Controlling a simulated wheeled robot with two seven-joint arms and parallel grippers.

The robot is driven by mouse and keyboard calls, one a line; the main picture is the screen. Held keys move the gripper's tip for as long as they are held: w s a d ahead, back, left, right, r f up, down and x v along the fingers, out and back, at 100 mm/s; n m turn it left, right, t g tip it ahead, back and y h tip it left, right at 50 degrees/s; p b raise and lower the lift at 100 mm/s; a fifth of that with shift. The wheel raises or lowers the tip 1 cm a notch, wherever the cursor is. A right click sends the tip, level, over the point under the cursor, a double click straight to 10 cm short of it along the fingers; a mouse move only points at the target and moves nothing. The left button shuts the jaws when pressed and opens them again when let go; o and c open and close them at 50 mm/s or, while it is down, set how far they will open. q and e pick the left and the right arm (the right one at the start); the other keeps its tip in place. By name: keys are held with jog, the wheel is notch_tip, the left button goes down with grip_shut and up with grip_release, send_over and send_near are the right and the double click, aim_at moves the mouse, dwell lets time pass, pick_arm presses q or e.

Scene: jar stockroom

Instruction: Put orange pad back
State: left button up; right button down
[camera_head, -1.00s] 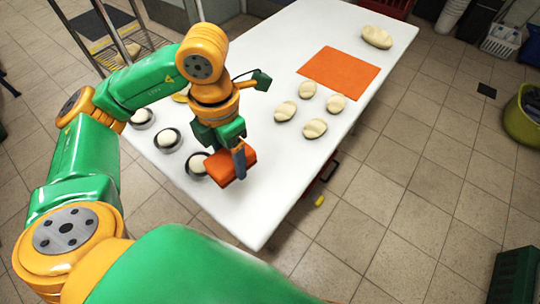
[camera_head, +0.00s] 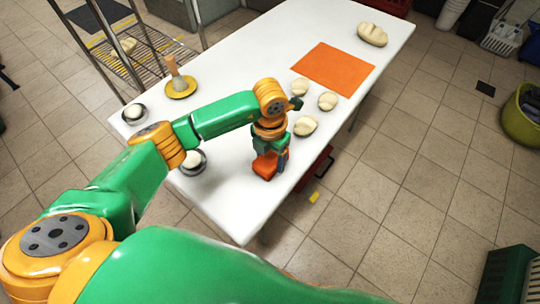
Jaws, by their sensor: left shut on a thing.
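My left gripper (camera_head: 272,163) is shut on an orange pad (camera_head: 264,167), a small block-like piece. It holds the pad over the near right part of the white table (camera_head: 225,205), close to the right edge. I cannot tell whether the pad touches the table top. A flat orange mat (camera_head: 333,68) lies farther back on the table, apart from the gripper. My right gripper is not in view.
Pale dough pieces (camera_head: 327,101) lie between the gripper and the mat, and a larger loaf (camera_head: 372,34) is at the far right corner. Dark bowls with dough (camera_head: 193,161) and a yellow dish (camera_head: 181,87) with a wooden tool stand on the left side.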

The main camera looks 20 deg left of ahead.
aim_at(270, 157)
pick_arm(q)
jog(key=shift+f, duration=0.4)
jog(key=o, duration=1.2)
jog(key=shift+r, duration=0.35)
notch_tip(270, 157, up, 12)
jog(key=b, duration=0.1)
jog(key=shift+f, duration=0.2)
